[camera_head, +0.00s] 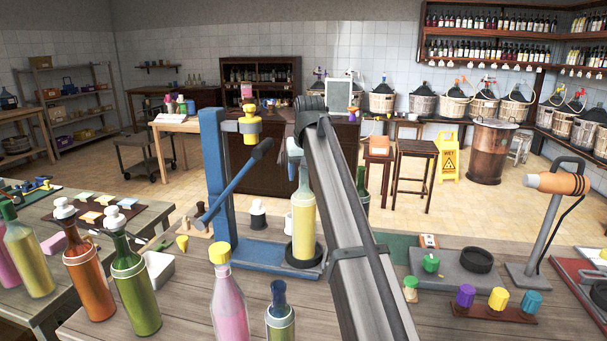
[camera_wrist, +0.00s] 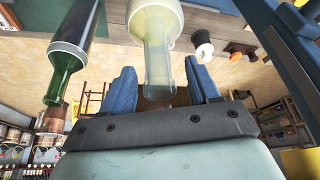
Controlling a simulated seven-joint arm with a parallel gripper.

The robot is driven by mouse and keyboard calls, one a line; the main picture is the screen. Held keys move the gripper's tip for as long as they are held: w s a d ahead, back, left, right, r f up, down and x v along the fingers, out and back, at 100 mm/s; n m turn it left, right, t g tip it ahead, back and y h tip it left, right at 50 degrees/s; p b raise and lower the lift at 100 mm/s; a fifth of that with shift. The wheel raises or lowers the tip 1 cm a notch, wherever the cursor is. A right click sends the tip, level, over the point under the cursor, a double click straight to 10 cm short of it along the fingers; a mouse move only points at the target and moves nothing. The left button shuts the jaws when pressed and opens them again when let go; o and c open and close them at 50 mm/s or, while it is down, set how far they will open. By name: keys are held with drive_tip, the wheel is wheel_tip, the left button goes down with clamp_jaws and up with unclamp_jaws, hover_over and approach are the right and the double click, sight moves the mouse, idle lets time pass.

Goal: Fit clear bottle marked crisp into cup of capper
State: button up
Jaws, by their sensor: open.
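The clear bottle (camera_head: 303,228) holds pale yellow liquid and stands upright on the capper's blue base (camera_head: 262,258). Its foot is inside the black ring of the cup (camera_head: 304,268); any marking is not readable. The capper has a blue post (camera_head: 213,170), a blue lever (camera_head: 234,185) and a yellow head (camera_head: 249,126), left of the bottle. My gripper (camera_head: 298,160) is at the bottle's neck, partly hidden by my arm. In the wrist view my gripper (camera_wrist: 160,88) is open, with blue fingers either side of the clear bottle's neck (camera_wrist: 158,65), gaps showing.
A green bottle (camera_wrist: 72,55) is close beside my gripper in the wrist view. A pink bottle (camera_head: 230,305) and a dark-necked bottle (camera_head: 280,322) stand in front. Orange (camera_head: 87,265) and green (camera_head: 134,290) bottles stand left. A capped-block rack (camera_head: 495,312) lies right.

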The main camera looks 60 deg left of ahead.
drive_tip(key=v, duration=1.1)
drive_tip(key=shift+d+r, duration=0.2)
drive_tip(key=shift+r, duration=0.05)
drive_tip(key=shift+s, duration=0.1)
